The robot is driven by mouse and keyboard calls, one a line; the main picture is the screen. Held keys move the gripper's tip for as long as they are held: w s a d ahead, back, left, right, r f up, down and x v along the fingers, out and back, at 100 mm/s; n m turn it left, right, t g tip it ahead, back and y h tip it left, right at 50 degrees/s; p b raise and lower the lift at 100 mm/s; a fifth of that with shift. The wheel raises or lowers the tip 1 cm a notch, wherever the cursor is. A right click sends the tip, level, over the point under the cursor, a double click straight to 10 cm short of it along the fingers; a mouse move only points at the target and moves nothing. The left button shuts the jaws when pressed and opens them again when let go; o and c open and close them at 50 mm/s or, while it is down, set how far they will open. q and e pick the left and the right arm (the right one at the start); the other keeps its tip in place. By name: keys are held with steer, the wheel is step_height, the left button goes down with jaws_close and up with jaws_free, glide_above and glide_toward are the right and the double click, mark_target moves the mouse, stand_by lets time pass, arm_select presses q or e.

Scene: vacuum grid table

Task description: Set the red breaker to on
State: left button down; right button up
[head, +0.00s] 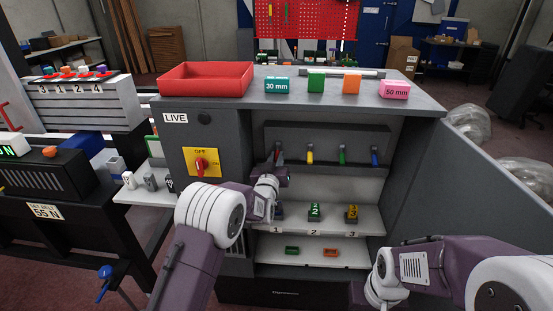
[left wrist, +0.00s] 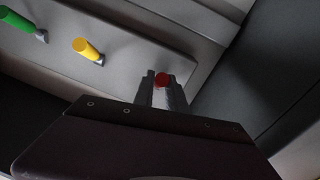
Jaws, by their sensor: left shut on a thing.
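The red breaker (head: 278,150) is the leftmost of a row of coloured levers on a grey panel inside the open cabinet. My left gripper (head: 279,162) reaches into the cabinet and is shut on it. In the left wrist view, the red end of the breaker (left wrist: 162,79) shows between the two fingers of my left gripper (left wrist: 163,93). The gripper hides most of the lever, so I cannot tell its position. My right arm comes in at the lower right; its gripper is out of view.
Yellow (head: 309,155), green (head: 342,155) and blue (head: 375,157) levers stand to the right on the same panel. A red rotary switch (head: 201,165) on a yellow plate is on the cabinet front at left. Numbered shelves with small blocks lie below. The open door (head: 470,185) bounds the right.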

mark_target(278, 150)
arm_select(q)
steer(key=shift+r, duration=0.1)
stand_by(0.5)
steer(key=shift+r+p, duration=0.15)
steer(key=shift+p, duration=0.2)
steer(key=r+g+p, duration=0.1)
steer(key=g+p, duration=0.1)
steer(key=p, duration=0.2)
steer(key=r+g+p, duration=0.1)
steer(key=r+p, duration=0.1)
steer(key=p, duration=0.3)
steer(key=shift+s+g, duration=0.2)
steer(key=shift+g, duration=0.2)
steer(key=g+p, duration=0.1)
steer(key=p, duration=0.3)
steer(key=g+p, duration=0.1)
steer(key=p, duration=0.4)
steer(key=shift+r+n+g, duration=0.3)
steer(key=shift+r+g, duration=0.05)
steer(key=shift+g, duration=0.05)
steer(key=shift+f+p, duration=0.25)
steer(key=shift+p, duration=0.3)
steer(key=c, duration=1.3)
jaws_free()
steer(key=shift+c, duration=0.2)
